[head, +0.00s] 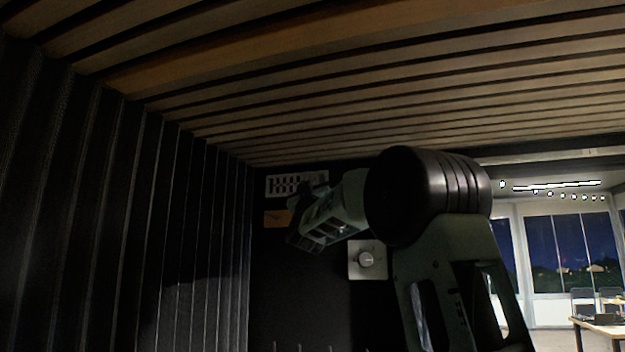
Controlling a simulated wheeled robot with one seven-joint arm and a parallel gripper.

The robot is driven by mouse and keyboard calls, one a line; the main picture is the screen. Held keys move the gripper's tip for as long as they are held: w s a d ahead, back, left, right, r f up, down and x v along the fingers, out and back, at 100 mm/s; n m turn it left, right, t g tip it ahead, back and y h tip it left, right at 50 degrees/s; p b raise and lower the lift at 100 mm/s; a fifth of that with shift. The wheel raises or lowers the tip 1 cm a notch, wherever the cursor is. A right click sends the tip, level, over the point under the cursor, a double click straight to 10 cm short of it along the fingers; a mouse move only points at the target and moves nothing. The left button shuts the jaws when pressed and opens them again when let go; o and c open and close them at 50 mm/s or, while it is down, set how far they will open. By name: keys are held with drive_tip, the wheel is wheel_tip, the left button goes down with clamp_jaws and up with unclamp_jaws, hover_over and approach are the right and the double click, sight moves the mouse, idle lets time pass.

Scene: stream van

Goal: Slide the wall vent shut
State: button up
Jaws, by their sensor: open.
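The wall vent (284,185) is a pale slotted plate high on the dark far wall, just under the ceiling. Dark slots show between its white bars, and its right end is partly hidden by my gripper. My gripper (298,243) is just below and to the right of the vent in the picture, at the end of my raised arm. It is open and I see nothing between its fingers. I cannot tell whether it touches the vent or the wall.
An orange-brown panel (277,217) is on the wall below the vent, partly behind my gripper. A pale plate with a round knob (366,259) is lower right. Small hooks (301,347) line the bottom edge. A dark ribbed wall (120,210) stands left; a slatted ceiling is overhead.

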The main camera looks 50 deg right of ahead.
drive_tip(key=shift+c, duration=0.3)
clamp_jaws()
drive_tip(key=shift+w+a+r+b, duration=0.1)
drive_tip(key=shift+w+a+b, duration=0.2)
drive_tip(key=shift+w+b, duration=0.35)
drive_tip(key=shift+o, duration=0.3)
unclamp_jaws()
drive_tip(key=shift+w, duration=0.15)
drive_tip(key=b+v, duration=0.9)
drive_tip(key=v, duration=0.8)
drive_tip(key=shift+f+b, duration=0.2)
drive_tip(key=shift+b, duration=0.2)
